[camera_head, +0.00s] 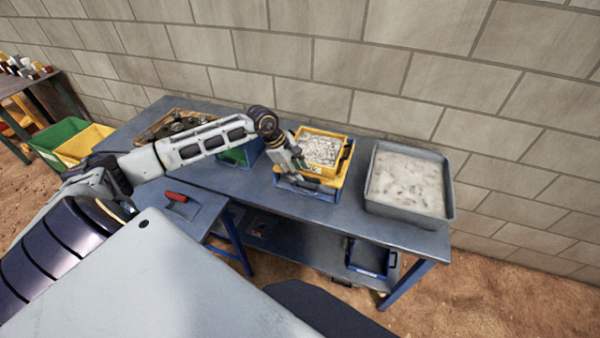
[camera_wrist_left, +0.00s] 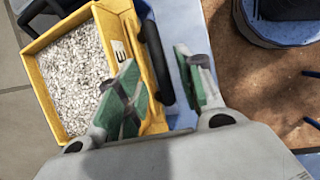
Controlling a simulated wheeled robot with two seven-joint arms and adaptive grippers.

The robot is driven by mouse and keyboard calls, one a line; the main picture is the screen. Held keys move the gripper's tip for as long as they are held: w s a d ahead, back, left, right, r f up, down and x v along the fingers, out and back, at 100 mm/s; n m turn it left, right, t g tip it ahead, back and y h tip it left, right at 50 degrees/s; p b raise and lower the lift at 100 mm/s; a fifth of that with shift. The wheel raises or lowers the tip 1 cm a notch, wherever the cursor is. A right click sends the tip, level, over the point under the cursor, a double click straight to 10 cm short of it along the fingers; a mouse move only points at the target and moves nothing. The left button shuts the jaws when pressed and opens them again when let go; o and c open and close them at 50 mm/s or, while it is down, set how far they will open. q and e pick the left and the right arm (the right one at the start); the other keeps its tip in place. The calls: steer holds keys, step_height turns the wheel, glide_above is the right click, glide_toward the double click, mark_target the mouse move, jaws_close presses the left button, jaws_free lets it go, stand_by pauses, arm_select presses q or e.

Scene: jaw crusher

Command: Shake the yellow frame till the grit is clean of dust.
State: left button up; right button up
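In the left wrist view the frame's yellow wall (camera_wrist_left: 128,35) carries a dark marking, and the grit (camera_wrist_left: 75,75) fills the inside. A black handle (camera_wrist_left: 155,55) runs along that wall. My left gripper (camera_head: 299,163) is at the frame's near left side. In the left wrist view its green-padded fingers (camera_wrist_left: 162,90) are apart, with the handle in line with the gap; I cannot tell whether they touch it. My right gripper is out of view.
A grey tray (camera_head: 450,200) of pale, dusty material stands right of the frame. A wooden tray (camera_head: 150,130) with dark parts lies at the table's left. A red-handled tool (camera_head: 176,197) lies on a lower surface. A block wall stands behind.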

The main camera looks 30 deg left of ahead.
arm_select(q)
steer(key=shift+x, duration=1.2)
steer(key=shift+c, duration=0.2)
jaws_close()
